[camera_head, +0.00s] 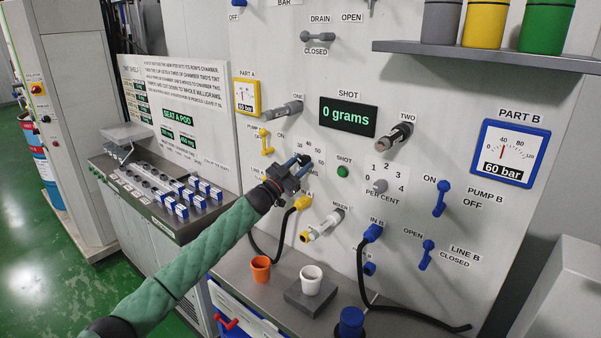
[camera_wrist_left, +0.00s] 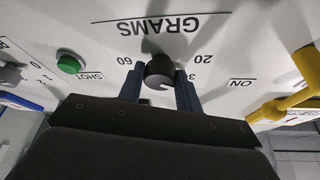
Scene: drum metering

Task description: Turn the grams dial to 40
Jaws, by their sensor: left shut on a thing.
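The grams dial (camera_wrist_left: 160,68) is a dark round knob on the pale panel, under the word GRAMS, which appears upside down in the left wrist view. My left gripper (camera_wrist_left: 160,88) has one blue finger on each side of the knob and is shut on it. In the head view my left gripper (camera_head: 300,162) reaches the panel and hides most of the dial. Numbers 20, 30 and 60 show around the knob; I cannot tell which one it points to. The shot display (camera_head: 348,117) reads 0 grams. My right gripper is not in view.
A green shot button (camera_head: 343,171) and the percent dial (camera_head: 380,186) sit right of my gripper. A yellow pump lever (camera_head: 266,142) is to its left. An orange cup (camera_head: 261,268) and a white cup (camera_head: 311,279) stand below, near black hoses.

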